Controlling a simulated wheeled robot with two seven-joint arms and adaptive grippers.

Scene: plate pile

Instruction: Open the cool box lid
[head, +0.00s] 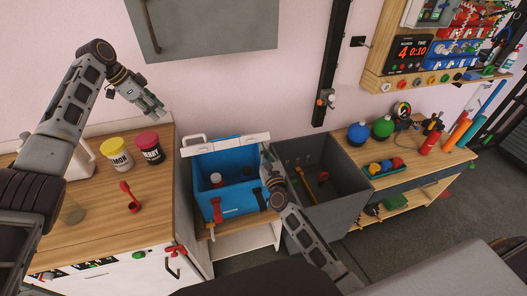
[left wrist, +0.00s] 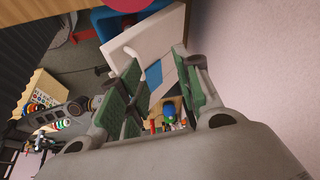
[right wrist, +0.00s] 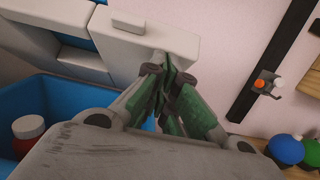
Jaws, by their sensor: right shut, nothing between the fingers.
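The blue cool box (head: 232,200) stands centre in the head view with its inside showing. Its white lid (head: 225,144) is raised at the back edge, with a white handle at its left end. The lid also fills the upper middle of the right wrist view (right wrist: 125,45). My right gripper (head: 267,163) is shut and empty by the lid's right end; in the right wrist view its fingertips (right wrist: 165,68) overlap the lid, and I cannot tell if they touch. My left gripper (head: 153,108) is open and empty above the counter, left of the box.
Yellow (head: 118,155) and dark red-lidded (head: 149,148) tubs and a red scoop (head: 129,196) are on the left counter (head: 95,215). A grey bin (head: 335,205) stands close on the right, beside my right arm.

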